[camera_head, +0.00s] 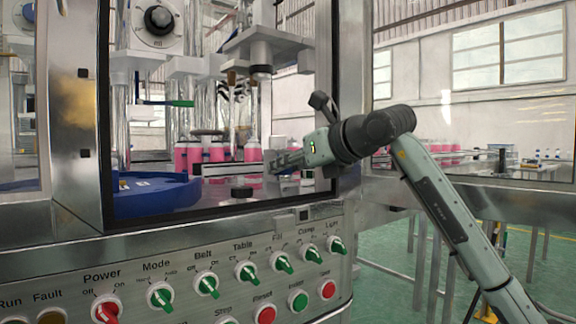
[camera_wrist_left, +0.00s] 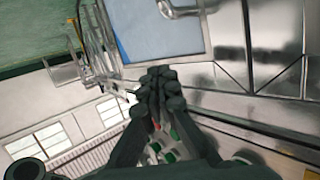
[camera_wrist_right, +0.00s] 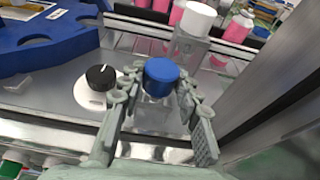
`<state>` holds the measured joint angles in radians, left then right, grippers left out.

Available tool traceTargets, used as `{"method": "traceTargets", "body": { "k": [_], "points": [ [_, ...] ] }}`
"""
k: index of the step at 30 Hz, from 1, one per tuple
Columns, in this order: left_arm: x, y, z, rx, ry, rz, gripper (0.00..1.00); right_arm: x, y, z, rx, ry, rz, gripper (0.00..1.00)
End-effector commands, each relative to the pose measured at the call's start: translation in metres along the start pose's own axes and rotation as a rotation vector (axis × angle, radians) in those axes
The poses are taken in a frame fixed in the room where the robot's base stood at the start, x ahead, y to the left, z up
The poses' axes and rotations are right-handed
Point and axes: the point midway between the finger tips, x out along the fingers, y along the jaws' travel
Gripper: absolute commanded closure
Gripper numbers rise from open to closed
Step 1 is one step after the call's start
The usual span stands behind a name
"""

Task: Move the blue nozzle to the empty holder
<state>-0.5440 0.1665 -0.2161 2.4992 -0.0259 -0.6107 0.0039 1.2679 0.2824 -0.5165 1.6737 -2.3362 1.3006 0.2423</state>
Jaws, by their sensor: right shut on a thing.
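The blue nozzle (camera_wrist_right: 162,74) shows as a round blue cap between the fingers of my right gripper (camera_wrist_right: 158,88) in the right wrist view. A clear part shows below the cap. My right gripper (camera_head: 284,163) is shut on it, inside the machine's opening in the head view, where the nozzle itself is hard to make out. I cannot pick out the empty holder with certainty. My left gripper (camera_wrist_left: 158,84) shows in the left wrist view with its fingers together and nothing seen between them. It is out of the head view.
A black knob on a white base (camera_wrist_right: 100,84) stands left of my right gripper. A blue star wheel (camera_wrist_right: 45,42) lies beyond it. A clear container with a white cap (camera_wrist_right: 192,32) and pink bottles (camera_head: 215,151) stand behind. The metal door frame (camera_head: 325,100) is close to my right arm.

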Motion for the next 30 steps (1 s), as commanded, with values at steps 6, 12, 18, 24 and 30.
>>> {"method": "traceTargets", "body": {
  "k": [6, 12, 18, 24, 30],
  "points": [
    [0.001, 0.0002, 0.0042, 0.0, 0.0, 0.0, 1.0, 0.0013, 0.0001, -0.0045, 0.0, -0.002, 0.0, 1.0],
    [0.0017, 0.0004, 0.0069, 0.0, 0.0, 0.0, 1.0, 0.0024, 0.0002, -0.008, 0.0, -0.002, 0.0, 1.0],
    [0.0018, 0.0004, 0.007, 0.0, 0.0, 0.0, 1.0, 0.0025, 0.0003, -0.0083, 0.0, -0.002, 0.001, 1.0],
    [0.0018, 0.0003, 0.007, 0.0, 0.0, 0.0, 1.0, 0.0025, 0.0002, -0.0083, 0.0, -0.002, 0.0, 0.59],
    [0.0018, 0.0004, 0.007, 0.0, 0.0, 0.0, 1.0, 0.0026, 0.0001, -0.0085, 0.0, -0.001, 0.0, 0.43]
  ]
}}
